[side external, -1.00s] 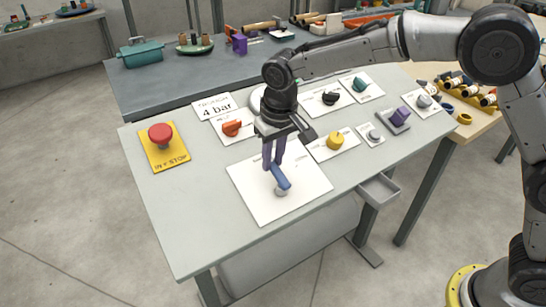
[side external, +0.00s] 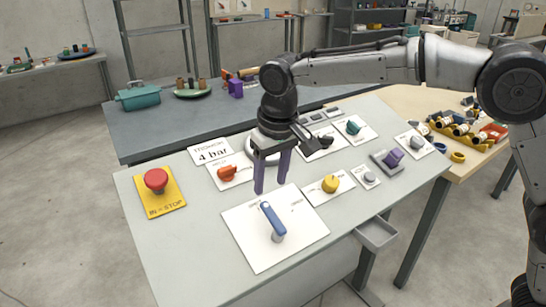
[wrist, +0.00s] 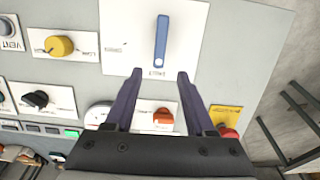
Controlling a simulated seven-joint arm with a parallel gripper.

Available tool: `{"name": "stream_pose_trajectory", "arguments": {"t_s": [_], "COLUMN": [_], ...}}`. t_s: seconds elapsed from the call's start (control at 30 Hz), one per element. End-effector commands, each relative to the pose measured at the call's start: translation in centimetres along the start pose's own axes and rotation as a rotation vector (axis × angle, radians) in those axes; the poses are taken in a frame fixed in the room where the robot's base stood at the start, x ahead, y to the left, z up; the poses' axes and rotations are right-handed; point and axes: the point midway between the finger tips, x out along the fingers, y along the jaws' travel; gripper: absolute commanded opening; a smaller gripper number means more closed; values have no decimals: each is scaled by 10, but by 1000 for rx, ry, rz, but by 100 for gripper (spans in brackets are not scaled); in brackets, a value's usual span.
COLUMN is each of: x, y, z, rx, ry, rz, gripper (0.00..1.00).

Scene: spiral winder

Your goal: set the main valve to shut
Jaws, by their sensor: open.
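The main valve is a blue lever (side external: 272,218) on a grey post, on a white square plate (side external: 240,243) on the bench. In the wrist view the lever (wrist: 162,38) runs straight down the picture, and its pale-tipped end points at a small label (wrist: 155,72). That label seems to read SHUT, but it is too small to be sure. Another small label (wrist: 113,48) lies to the left of the lever. My gripper (side external: 271,188) is open and empty, above and just behind the lever's free end. In the wrist view its fingertips (wrist: 159,74) stand apart, clear of the lever.
A red stop button (side external: 157,180) stands at the left. Bench in front is clear.

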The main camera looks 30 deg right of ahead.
Motion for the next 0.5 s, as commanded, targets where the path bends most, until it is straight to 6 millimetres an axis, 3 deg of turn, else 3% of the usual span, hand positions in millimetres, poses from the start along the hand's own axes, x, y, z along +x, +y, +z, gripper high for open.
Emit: {"name": "stream_pose_trajectory", "arguments": {"t_s": [0.2,0.5], "x": [-41,-60], "y": [-1,0], "z": [0,0], "rx": [-1,-1], "ry": [3,0], "rz": [-1,0], "gripper": [55,55]}}
